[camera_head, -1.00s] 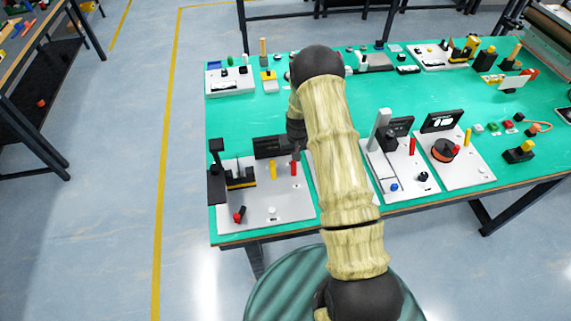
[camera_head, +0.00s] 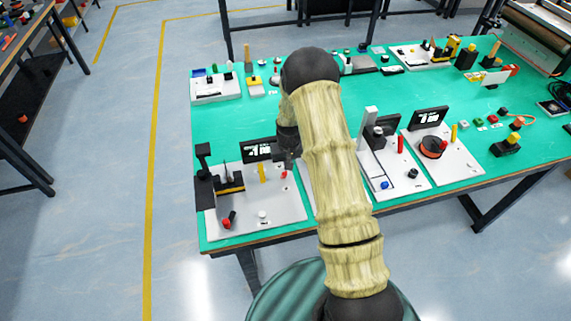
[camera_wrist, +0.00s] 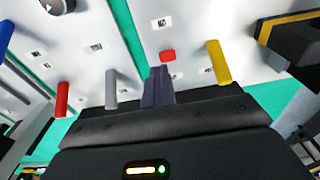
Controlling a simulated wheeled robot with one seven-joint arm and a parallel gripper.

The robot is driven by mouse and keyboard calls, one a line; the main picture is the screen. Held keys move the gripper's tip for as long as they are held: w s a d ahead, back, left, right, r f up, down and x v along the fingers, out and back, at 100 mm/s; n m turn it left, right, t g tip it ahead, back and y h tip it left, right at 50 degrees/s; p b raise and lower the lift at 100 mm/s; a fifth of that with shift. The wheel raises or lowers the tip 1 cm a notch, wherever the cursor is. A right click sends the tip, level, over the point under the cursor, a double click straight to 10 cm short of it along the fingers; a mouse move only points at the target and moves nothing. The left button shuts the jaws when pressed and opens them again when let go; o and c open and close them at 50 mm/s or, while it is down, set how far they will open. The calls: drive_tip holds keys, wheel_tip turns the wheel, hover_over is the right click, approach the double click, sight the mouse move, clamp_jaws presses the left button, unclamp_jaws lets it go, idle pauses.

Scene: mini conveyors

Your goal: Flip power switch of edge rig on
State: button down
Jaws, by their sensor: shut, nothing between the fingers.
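The front-left rig, which I take for the edge rig, has a pale baseplate (camera_head: 285,211) and a black display (camera_head: 257,151) lit with white characters. A small red switch (camera_head: 284,174) sits on it beside a yellow post (camera_head: 262,173). In the wrist view the red switch (camera_wrist: 167,56) is just beyond my fingertips, near a small printed label, with the yellow post (camera_wrist: 218,62) to its right. My gripper (camera_wrist: 160,74) is shut and empty, close to the switch; I cannot tell if they touch. In the head view my gripper (camera_head: 289,162) is partly hidden by my arm.
A red-and-black lever (camera_head: 228,221) and a black upright fixture (camera_head: 204,178) stand on the rig's left side. Neighbouring rigs with posts and a lit display (camera_head: 428,117) are to the right. The green table (camera_head: 330,105) has free room behind the front rigs.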

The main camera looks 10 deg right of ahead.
drive_tip(key=shift+a+r, duration=0.4)
drive_tip(key=shift+r, duration=0.2)
drive_tip(key=shift+a+r, duration=0.15)
drive_tip(key=shift+a, duration=0.1)
drive_tip(key=shift+w+d, duration=0.1)
drive_tip(key=shift+w, duration=0.1)
drive_tip(key=shift+s+d+r+p, duration=0.1)
drive_tip(key=shift+r+p, duration=0.05)
drive_tip(key=shift+p, duration=0.2)
drive_tip(key=s+r+p, duration=0.4)
drive_tip(key=s+r, duration=0.2)
drive_tip(key=shift+s+r, duration=0.35)
drive_tip(key=shift+r, duration=0.05)
drive_tip(key=shift+r, duration=0.1)
